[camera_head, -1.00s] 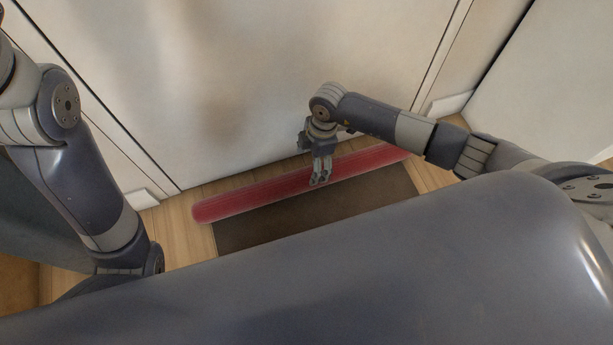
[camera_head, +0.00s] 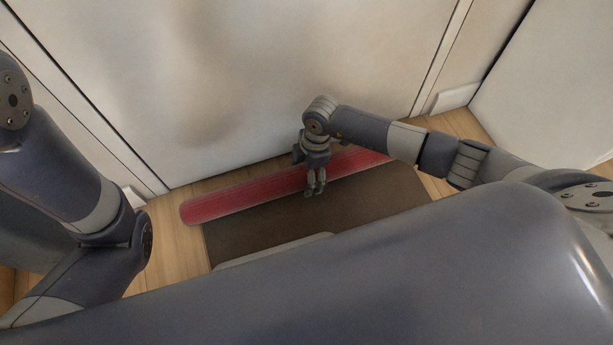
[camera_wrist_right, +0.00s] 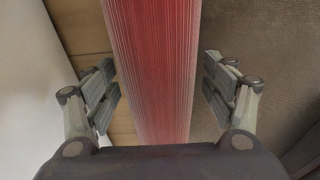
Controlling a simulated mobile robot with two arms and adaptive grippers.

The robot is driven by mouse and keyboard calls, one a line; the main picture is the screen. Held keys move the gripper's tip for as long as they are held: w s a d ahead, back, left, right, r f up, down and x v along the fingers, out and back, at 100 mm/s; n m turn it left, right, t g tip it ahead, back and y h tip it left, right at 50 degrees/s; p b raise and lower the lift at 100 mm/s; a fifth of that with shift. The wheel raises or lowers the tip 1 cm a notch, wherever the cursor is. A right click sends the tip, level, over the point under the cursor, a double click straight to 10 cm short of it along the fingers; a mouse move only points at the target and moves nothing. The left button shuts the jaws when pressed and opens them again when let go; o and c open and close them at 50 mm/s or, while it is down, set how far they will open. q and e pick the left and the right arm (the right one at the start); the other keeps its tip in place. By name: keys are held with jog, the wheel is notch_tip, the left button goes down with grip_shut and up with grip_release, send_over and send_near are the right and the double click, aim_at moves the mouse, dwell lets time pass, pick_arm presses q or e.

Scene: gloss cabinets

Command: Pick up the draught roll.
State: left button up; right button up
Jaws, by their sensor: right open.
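The draught roll is a long red ribbed cylinder (camera_head: 240,196) lying on the floor along the foot of the white door. My right gripper (camera_head: 315,190) is over its middle, and the hand hides part of the roll. In the right wrist view the roll (camera_wrist_right: 152,70) runs between the two open fingers of the right gripper (camera_wrist_right: 160,92), with a gap on each side. I cannot tell how far above the roll the fingertips are. My left arm comes in at the left, but its gripper is not in view.
A dark brown mat (camera_head: 265,232) lies on the wooden floor (camera_head: 175,240) on the near side of the roll. The large white door (camera_head: 230,80) rises close behind the roll. White blocks stand at the wall on the left (camera_head: 135,195) and right (camera_head: 455,97).

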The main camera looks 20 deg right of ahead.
jog(key=shift+f, duration=0.1)
jog(key=c, duration=1.7)
jog(key=shift+a, duration=0.1)
grip_shut()
